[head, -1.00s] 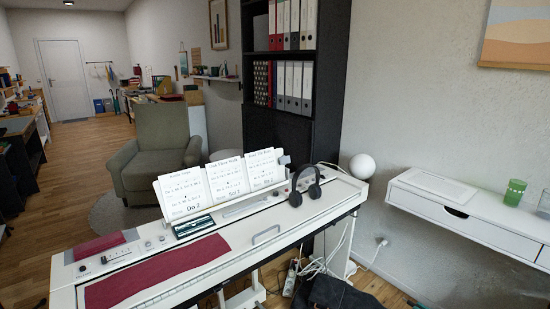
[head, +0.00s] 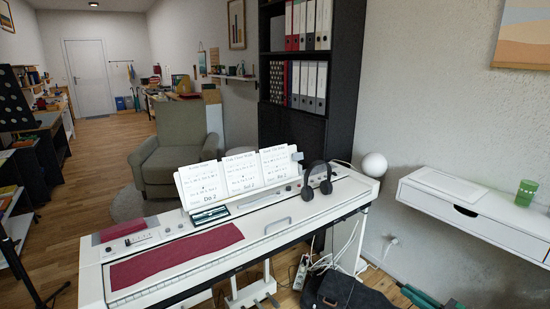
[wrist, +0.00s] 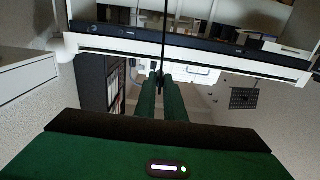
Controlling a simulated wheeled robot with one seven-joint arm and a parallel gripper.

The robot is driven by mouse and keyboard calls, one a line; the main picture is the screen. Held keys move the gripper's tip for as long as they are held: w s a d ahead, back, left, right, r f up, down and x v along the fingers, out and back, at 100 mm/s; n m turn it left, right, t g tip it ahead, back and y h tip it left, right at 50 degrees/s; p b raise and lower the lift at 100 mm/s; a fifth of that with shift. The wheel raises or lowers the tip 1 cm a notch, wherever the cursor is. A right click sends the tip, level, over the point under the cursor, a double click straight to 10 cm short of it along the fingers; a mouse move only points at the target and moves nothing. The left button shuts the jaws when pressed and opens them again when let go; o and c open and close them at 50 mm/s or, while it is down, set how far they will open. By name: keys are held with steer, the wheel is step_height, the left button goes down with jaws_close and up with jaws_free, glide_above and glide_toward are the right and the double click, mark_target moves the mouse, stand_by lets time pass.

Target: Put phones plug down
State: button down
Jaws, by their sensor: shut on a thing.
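My gripper (wrist: 162,82) shows in the wrist view with its green fingers closed together around a thin dark plug (wrist: 161,68). A thin black cord (wrist: 165,20) runs from there to the top edge of the picture. In the head view, part of my green gripper (head: 410,290) shows at the lower right, beyond the right end of the piano; the plug is too small to make out there. Black headphones (head: 318,181) stand on the right part of the white digital piano (head: 270,240).
A black bag (head: 345,294) lies on the floor below the piano's right end, beside loose cables and a power strip (head: 300,274). A white wall shelf (head: 475,214) with a drawer is at right. A white globe lamp (head: 374,166) stands behind the piano's right end.

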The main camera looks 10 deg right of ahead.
steer(key=w+a+r+y, duration=0.1)
steer(key=w+a+r, duration=0.3)
steer(key=a, duration=0.6)
steer(key=w+a+r+n, duration=0.1)
steer(key=w+a+r, duration=0.2)
steer(key=w+a, duration=0.5)
steer(key=w+a+r+y, duration=0.1)
steer(key=w+a+r, duration=0.25)
steer(key=a, duration=0.75)
steer(key=w+r+m+h, duration=0.2)
steer(key=w+r+h, duration=0.1)
steer(key=r, duration=1)
steer(key=shift+a+r+t+h, duration=0.15)
steer(key=shift+a+t+h, duration=0.15)
steer(key=shift+a, duration=0.1)
steer(key=shift+w+d, duration=0.1)
steer(key=shift+w, duration=0.05)
